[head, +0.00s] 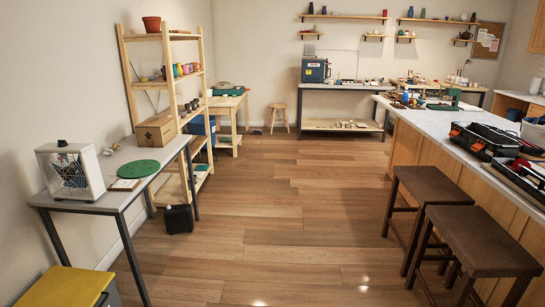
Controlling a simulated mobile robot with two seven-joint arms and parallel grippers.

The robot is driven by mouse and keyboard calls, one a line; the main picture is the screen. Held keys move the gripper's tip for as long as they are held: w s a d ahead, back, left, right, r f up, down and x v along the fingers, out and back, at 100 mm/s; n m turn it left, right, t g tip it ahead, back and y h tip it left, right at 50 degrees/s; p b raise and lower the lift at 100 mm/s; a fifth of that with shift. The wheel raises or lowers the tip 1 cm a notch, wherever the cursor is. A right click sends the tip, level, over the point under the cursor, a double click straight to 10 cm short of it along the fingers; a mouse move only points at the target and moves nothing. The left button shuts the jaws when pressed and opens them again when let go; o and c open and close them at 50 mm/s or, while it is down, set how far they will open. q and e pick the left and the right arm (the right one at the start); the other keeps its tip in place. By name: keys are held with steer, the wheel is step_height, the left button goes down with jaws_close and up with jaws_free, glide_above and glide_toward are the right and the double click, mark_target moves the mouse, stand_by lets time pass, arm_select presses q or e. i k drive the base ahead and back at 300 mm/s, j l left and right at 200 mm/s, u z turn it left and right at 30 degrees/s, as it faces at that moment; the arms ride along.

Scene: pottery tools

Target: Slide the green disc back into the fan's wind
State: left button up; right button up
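A flat green disc (138,169) lies on the grey table (95,201) at the left, near the table's middle. A white box fan (70,171) with a dark grille stands upright at the near left end of the same table. The disc lies to the right of the fan and a little behind it, apart from it. A small brown-and-white card or tile (124,185) lies between them, close to the disc's near edge. Neither of my grippers shows in the head view.
A cardboard box (155,131) stands at the table's far end, beside a wooden shelf (130,78). A yellow-topped stool or box (65,287) stands in front of the table. Two brown stools (475,240) stand by the right counter. The middle floor is clear.

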mark_target(142, 168)
steer(key=i+l, duration=0.1)
steer(key=i, duration=4.8)
steer(key=i+u, duration=0.3)
steer(key=i, duration=0.15)
steer(key=i+l+u, duration=0.55)
steer(key=i, duration=0.25)
steer(key=i+l+u, duration=0.25)
steer(key=u, duration=0.25)
steer(key=i+l+u, duration=0.75)
steer(key=l, duration=0.15)
steer(key=l+u, duration=0.2)
steer(key=l, duration=0.15)
steer(key=l+u, duration=0.25)
steer(key=l, duration=0.2)
